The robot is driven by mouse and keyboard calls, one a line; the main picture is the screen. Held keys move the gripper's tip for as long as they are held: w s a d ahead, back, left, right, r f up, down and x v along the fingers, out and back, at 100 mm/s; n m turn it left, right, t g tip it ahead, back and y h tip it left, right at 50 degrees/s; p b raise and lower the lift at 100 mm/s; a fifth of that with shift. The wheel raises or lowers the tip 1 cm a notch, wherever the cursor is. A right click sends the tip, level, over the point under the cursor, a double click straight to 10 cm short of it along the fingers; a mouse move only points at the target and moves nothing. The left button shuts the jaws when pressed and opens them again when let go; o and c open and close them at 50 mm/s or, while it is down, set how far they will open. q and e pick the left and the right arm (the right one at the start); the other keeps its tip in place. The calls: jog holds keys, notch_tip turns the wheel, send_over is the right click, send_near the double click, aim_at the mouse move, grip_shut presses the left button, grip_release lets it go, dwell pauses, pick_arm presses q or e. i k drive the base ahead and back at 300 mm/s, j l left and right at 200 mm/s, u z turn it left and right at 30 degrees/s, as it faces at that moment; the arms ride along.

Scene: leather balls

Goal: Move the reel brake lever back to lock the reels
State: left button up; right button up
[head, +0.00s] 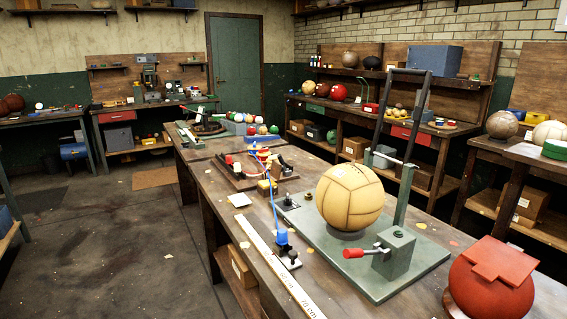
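No lever in the head view is marked as a reel brake, and I cannot make out any reels for certain. A short lever with a red grip (358,252) sticks out to the left from a grey-green box (392,256) on a flat metal base plate (421,262). A tan panelled ball (350,196) rests on this plate, with a tall dark frame (424,117) rising behind it. Farther back on the same bench, a wooden board (246,174) carries small red-tipped parts, too small to tell apart. Neither of my grippers is in view.
The long wooden bench (268,232) holds a white ruler (279,267), a blue-bodied fitting (283,238) and a red rounded object (490,284) at front right. Other benches line the walls. The floor (110,240) at left is mostly clear.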

aim_at(280, 158)
jog(key=z, duration=0.5)
jog(key=i+j+z, duration=0.2)
jog(key=j+z, duration=0.15)
jog(key=i+j+z, duration=0.1)
jog(key=j+z, duration=0.25)
jog(key=i+j+z, duration=0.1)
jog(key=j+z, duration=0.6)
jog(key=j, duration=0.15)
